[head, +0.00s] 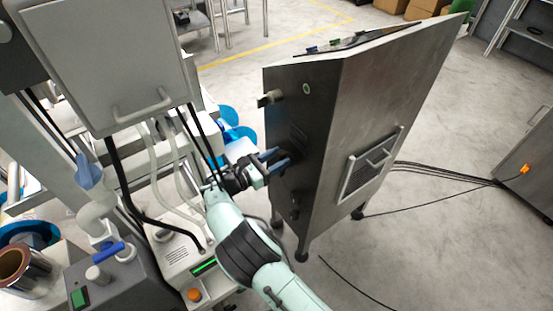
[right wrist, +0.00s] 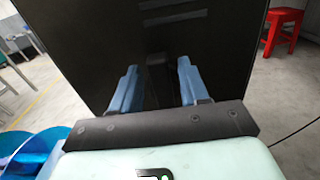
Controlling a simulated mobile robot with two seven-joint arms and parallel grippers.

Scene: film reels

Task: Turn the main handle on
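A metal cabinet (head: 375,125) stands tilted in the head view, with its dark narrow side facing my right gripper. My right gripper (head: 277,160) is at that side, its blue fingers pointing at it. In the right wrist view the two fingers (right wrist: 156,90) are spread apart. A small dark part (right wrist: 155,75), perhaps the main handle, shows between them against the dark panel; I cannot tell whether they touch it. A small dark knob (head: 294,205) sits lower. My left gripper is not in view.
A grey box with a bar handle (head: 110,70) and machine parts with hoses crowd the left. A control box with a green button (head: 80,298) is at the lower left. Cables (head: 430,172) cross the floor on the right. A red stool (right wrist: 283,25) stands behind the cabinet.

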